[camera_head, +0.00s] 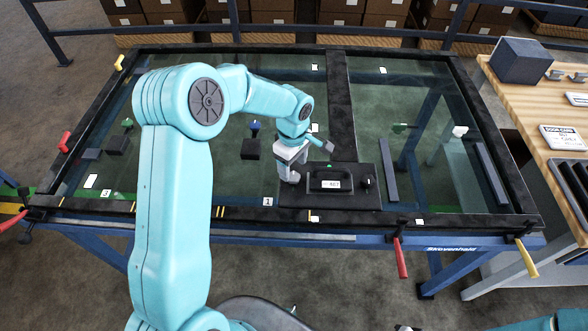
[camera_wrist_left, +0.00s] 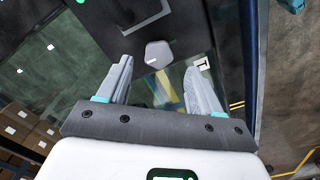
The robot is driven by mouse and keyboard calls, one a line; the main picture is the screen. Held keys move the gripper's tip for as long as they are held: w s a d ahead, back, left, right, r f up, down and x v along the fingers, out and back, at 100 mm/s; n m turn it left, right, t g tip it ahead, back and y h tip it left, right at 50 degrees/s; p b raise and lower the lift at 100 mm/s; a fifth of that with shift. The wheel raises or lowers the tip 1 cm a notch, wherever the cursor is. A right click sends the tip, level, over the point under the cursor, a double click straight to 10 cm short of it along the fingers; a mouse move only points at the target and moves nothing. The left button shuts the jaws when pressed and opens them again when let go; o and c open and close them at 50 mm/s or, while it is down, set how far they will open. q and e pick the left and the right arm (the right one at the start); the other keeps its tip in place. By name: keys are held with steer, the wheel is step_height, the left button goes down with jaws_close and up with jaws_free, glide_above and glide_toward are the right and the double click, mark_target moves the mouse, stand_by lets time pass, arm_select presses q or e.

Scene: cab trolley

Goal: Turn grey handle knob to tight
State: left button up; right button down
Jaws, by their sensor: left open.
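The grey handle knob (camera_wrist_left: 158,53) shows in the left wrist view as a rounded, angular cap with a small light mark, beside the dark handle plate. My left gripper (camera_wrist_left: 160,85) is open. The knob sits beyond the fingertips and between their lines, with no contact that I can see. In the head view my left gripper (camera_head: 291,174) points down at the left end of the black plate (camera_head: 345,199), which carries a black handle with a "SET" label (camera_head: 331,184). There the gripper hides most of the knob's area. My right gripper is not in view.
The plate lies on a dark-framed glass panel (camera_head: 230,213) on a blue trolley. Red (camera_head: 400,258) and yellow (camera_head: 527,258) clamp handles stick out at the front edge. A wooden bench (camera_head: 530,110) stands at right. Shelves of boxes and a blue rail are behind.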

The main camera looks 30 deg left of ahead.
mark_target(294, 176)
arm_select(q)
steer(key=shift+w+f, duration=0.1)
steer(key=shift+f, duration=1.9)
steer(key=c, duration=1.1)
steer(key=shift+o, duration=0.2)
